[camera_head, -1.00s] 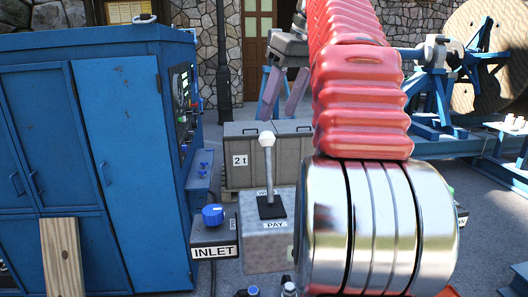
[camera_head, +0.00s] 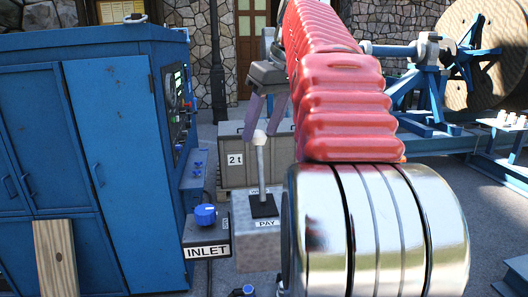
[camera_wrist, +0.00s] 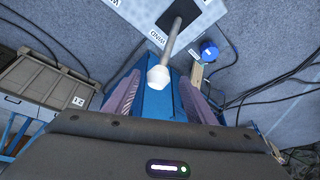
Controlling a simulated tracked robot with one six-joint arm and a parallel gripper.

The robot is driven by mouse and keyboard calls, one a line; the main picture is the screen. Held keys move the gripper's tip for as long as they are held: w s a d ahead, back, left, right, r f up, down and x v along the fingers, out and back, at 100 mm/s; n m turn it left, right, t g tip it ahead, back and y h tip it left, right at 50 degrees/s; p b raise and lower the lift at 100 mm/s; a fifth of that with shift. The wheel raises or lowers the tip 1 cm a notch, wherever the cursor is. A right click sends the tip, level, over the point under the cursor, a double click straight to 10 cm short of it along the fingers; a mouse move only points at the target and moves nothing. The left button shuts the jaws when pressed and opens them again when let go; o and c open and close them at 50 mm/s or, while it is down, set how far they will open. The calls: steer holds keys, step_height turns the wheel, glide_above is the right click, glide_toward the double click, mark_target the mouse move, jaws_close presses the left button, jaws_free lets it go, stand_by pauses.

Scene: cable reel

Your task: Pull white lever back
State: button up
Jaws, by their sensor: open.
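The lever (camera_head: 261,170) has a pale shaft and a white knob (camera_head: 259,137). It stands nearly upright from a black plate on a grey box (camera_head: 256,240) marked PAY on its front. My gripper (camera_head: 260,128) is open, its two purple-grey fingers pointing down around the knob's position in the head view. In the wrist view the knob (camera_wrist: 158,77) appears between the open fingers (camera_wrist: 160,84), with a gap on each side. The shaft runs up to the black plate there, beside a WIND label. I cannot tell whether either finger touches the knob.
A blue valve knob (camera_head: 205,214) on a block marked INLET stands left of the lever box. A tall blue cabinet (camera_head: 110,160) fills the left. A grey crate marked 2t (camera_head: 235,160) is behind the lever. A cable reel (camera_head: 490,55) stands at back right.

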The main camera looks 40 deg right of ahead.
mark_target(260, 167)
steer(key=x, duration=0.8)
steer(key=shift+s+d, duration=0.15)
steer(key=shift+w+a, duration=0.25)
steer(key=shift+a, duration=0.05)
steer(key=c, duration=0.4)
steer(key=shift+s+d, duration=0.1)
steer(key=c, duration=0.3)
jaws_close()
steer(key=shift+s, duration=0.1)
